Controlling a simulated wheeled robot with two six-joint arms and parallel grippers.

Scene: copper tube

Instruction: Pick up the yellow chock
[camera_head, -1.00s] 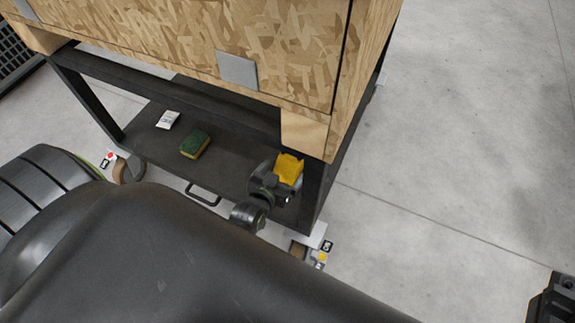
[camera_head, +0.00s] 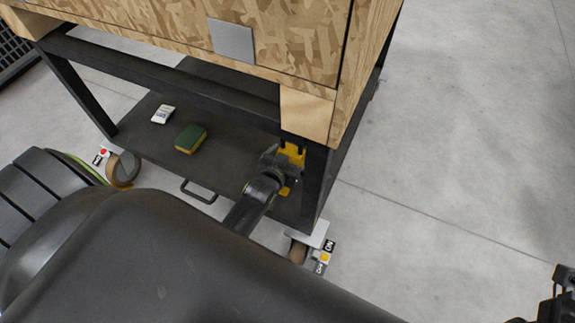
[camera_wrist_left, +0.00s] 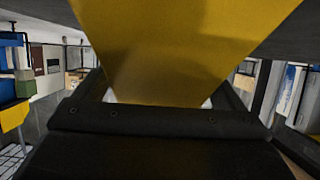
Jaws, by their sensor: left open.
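The yellow chock (camera_head: 292,153) is at the right end of the dark lower shelf, beside the cart's front right leg. My left gripper (camera_head: 282,162) is at the chock and hides much of it in the head view. In the left wrist view the chock (camera_wrist_left: 165,50) is very close and fills the upper middle, between the dark finger parts. The left gripper is open, and I cannot tell whether its fingers touch the chock. A dark part at the lower right corner of the head view looks like my right gripper (camera_head: 560,295), cut off by the edge.
A green and yellow sponge (camera_head: 190,138) and a small white packet (camera_head: 162,114) lie on the lower shelf (camera_head: 225,160). A wooden box (camera_head: 180,35) overhangs it. The cart's black leg (camera_head: 315,185) stands close to my gripper. The floor at the right is clear.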

